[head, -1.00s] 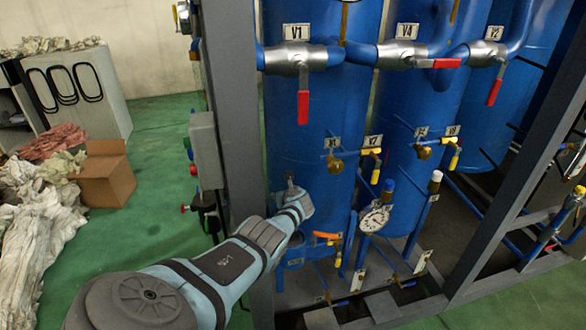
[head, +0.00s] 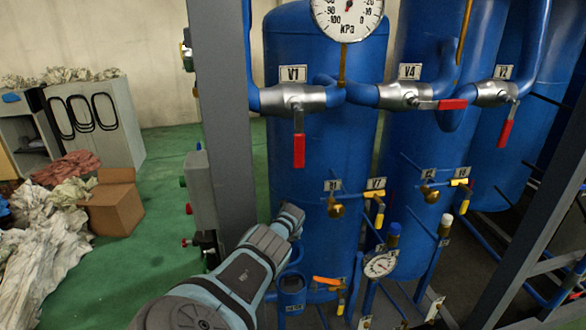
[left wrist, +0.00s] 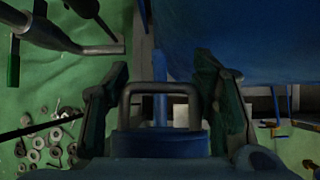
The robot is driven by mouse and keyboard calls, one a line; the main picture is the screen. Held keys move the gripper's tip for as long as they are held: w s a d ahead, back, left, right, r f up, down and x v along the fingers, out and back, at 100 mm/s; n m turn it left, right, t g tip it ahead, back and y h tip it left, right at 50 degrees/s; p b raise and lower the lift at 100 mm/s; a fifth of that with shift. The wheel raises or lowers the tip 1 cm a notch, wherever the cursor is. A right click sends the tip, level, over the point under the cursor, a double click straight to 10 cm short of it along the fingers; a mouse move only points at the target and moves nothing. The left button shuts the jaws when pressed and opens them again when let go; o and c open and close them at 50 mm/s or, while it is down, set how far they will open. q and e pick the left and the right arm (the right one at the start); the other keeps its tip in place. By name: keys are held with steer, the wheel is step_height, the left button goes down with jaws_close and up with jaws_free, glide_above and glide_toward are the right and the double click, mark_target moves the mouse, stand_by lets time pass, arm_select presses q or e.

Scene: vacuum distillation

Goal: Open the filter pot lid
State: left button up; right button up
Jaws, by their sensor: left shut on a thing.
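In the left wrist view my left gripper (left wrist: 161,88) has one finger on each side of a metal loop handle (left wrist: 160,88) on a blue round lid (left wrist: 160,142). It is shut on this lid. In the head view my left arm reaches up to the front of the left blue tank, and its own wrist hides the gripper and the lid. A small blue pot (head: 291,286) with a label hangs low in front of that tank, just below and right of my wrist. Its top looks open, though it is small and dark. My right gripper is not in view.
A grey frame post (head: 228,130) stands left of the tank (head: 335,170). Red-handled valves (head: 299,150), a lower gauge (head: 380,265) and thin pipes crowd the right side. Green floor with a cardboard box (head: 114,201) and sacks lies left.

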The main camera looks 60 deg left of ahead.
arm_select(q)
steer(key=shift+d+f, duration=0.2)
steer(key=shift+d, duration=0.05)
steer(key=o, duration=1.4)
steer(key=shift+o, duration=0.5)
steer(key=shift+w+r, duration=0.15)
steer(key=shift+w, duration=0.05)
steer(key=shift+s, duration=0.1)
steer(key=shift+s+a, duration=0.1)
